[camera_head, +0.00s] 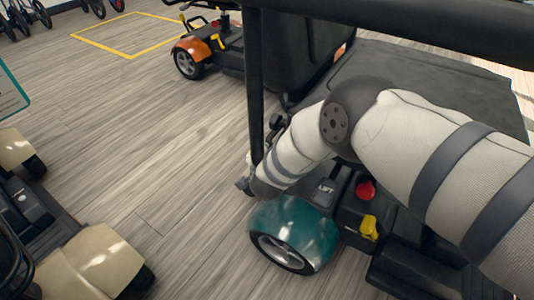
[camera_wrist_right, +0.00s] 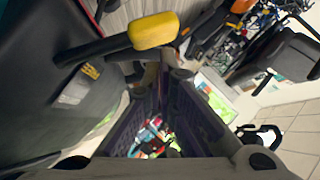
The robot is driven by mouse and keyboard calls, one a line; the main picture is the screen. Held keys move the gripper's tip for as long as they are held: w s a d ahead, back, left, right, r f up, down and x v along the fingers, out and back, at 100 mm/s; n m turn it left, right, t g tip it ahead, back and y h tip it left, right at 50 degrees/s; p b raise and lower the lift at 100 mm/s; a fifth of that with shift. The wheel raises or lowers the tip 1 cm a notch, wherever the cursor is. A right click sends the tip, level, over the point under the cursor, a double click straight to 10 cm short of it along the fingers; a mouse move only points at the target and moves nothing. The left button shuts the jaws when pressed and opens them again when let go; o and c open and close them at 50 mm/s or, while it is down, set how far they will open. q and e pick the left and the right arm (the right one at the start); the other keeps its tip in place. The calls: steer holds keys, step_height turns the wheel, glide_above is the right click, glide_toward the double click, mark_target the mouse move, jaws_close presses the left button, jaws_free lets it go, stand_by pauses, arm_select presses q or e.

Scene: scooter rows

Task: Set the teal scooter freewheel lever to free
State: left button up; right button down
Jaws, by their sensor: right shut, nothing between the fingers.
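The teal scooter shows in the head view by its glossy teal fender (camera_head: 310,226) over a wheel, at the lower middle. A red knob (camera_head: 365,190) and a yellow handle (camera_head: 369,226) sit on its dark body. My right arm reaches across it from the right, and my right gripper (camera_head: 244,184) is mostly hidden beyond the forearm. In the right wrist view a yellow-ended black lever (camera_wrist_right: 153,31) lies just beyond the fingertips of my right gripper (camera_wrist_right: 172,70). The gripper is shut and empty. I cannot tell whether it touches the lever. My left gripper is out of view.
An orange scooter (camera_head: 194,48) stands at the back, and a cream scooter (camera_head: 85,262) at the left. A black post (camera_head: 255,80) and a thick black bar (camera_head: 400,25) cross near my arm. Grey floor is open between the scooters, with a yellow outline (camera_head: 130,56) behind.

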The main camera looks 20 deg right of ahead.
steer(key=shift+w+a+f, duration=0.25)
steer(key=shift+w+f, duration=0.05)
steer(key=shift+f, duration=0.05)
steer(key=shift+b, duration=0.3)
steer(key=shift+a, duration=0.1)
steer(key=shift+v, duration=1.2)
steer(key=s+a, duration=0.1)
steer(key=s, duration=0.2)
steer(key=s+a, duration=0.1)
steer(key=s, duration=0.6)
steer(key=shift+s+a+r, duration=0.15)
steer(key=shift+s+a, duration=0.4)
steer(key=shift+s, duration=0.45)
